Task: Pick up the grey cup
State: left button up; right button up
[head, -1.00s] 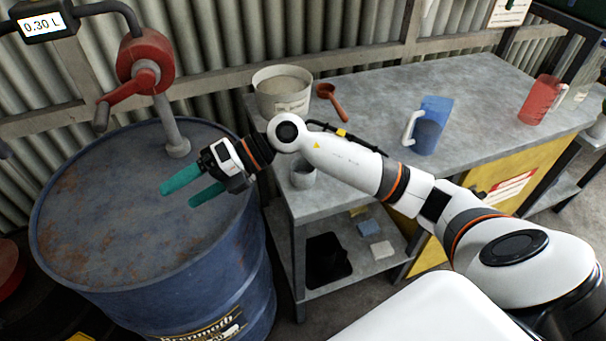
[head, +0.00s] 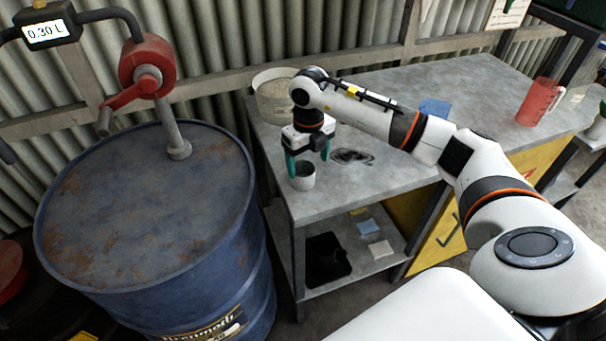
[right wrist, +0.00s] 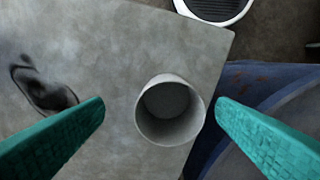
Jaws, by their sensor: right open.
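The grey cup (head: 302,178) stands upright near the left front corner of the grey bench (head: 360,199). It also shows in the right wrist view (right wrist: 170,110), seen from above, and it looks empty. My right gripper (head: 307,162) points down over the cup with its teal fingers apart. In the right wrist view the open fingers (right wrist: 160,108) lie on either side of the cup, with a gap on each side. I cannot tell how far below the fingertips the rim is. My left gripper is out of view.
A blue drum (head: 150,215) with a red hand pump (head: 147,70) stands left of the bench. A pale tub (head: 272,97) is behind my right gripper. A blue jug (head: 434,107), partly hidden by my arm, and a red jug (head: 539,101) stand further right. A dark stain marks the bench.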

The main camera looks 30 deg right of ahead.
aim_at(303, 174)
jog(key=f, duration=0.1)
jog(key=f+p, duration=0.1)
jog(key=a+f+p, duration=0.1)
jog(key=f, duration=0.1)
jog(key=shift+w, duration=0.4)
jog(key=shift+d+f, duration=0.1)
jog(key=shift+f, duration=0.55)
jog(key=c, duration=1.1)
